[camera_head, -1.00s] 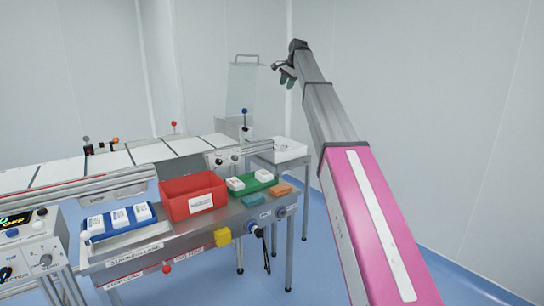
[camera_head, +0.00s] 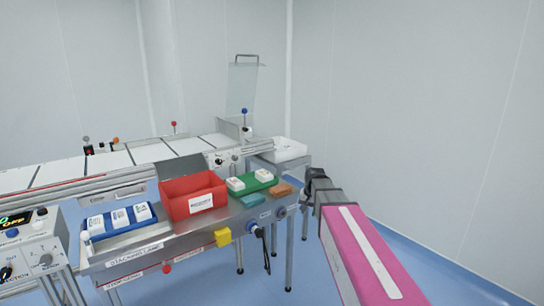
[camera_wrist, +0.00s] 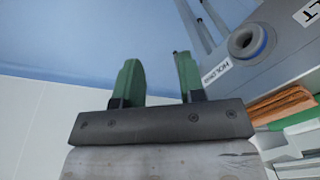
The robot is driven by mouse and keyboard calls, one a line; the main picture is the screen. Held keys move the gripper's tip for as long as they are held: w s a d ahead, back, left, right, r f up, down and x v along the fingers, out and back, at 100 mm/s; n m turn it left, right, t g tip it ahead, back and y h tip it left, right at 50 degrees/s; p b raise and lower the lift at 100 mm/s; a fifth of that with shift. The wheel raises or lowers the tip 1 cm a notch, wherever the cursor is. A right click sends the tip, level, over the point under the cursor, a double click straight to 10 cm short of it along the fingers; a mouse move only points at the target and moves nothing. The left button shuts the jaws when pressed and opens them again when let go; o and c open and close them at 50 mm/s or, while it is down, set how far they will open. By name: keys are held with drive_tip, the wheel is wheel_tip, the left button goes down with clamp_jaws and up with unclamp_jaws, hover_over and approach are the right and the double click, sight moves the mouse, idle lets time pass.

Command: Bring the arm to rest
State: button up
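My arm reaches in from the lower right of the head view, with pink and grey links of mine. Its end is low, just right of the bench's right end, and the fingers are not clear there. In the wrist view my gripper (camera_wrist: 158,80) shows two green fingers apart, with nothing between them. Blue floor and white wall lie behind the fingers. The steel bench (camera_head: 190,243) stands left of my arm in the head view. Its edge, with a round dark knob (camera_wrist: 247,40), shows at the upper right of the wrist view.
On the bench are a blue tray (camera_head: 125,231) with white packs, a red bin (camera_head: 178,208), a green tray (camera_head: 250,186) with white packs, a teal block (camera_head: 237,201) and an orange block (camera_head: 281,190). A conveyor (camera_head: 112,162) runs behind. Blue floor at right is clear.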

drive_tip(key=s+d+f+n, duration=0.1)
drive_tip(key=s+f, duration=0.5)
drive_tip(key=s, duration=0.4)
drive_tip(key=s+d+f+n+g, duration=0.1)
drive_tip(key=s+d+f+n, duration=0.1)
drive_tip(key=s+f, duration=0.4)
drive_tip(key=s, duration=0.5)
drive_tip(key=shift+g+h, duration=0.3)
drive_tip(key=shift+h, duration=0.1)
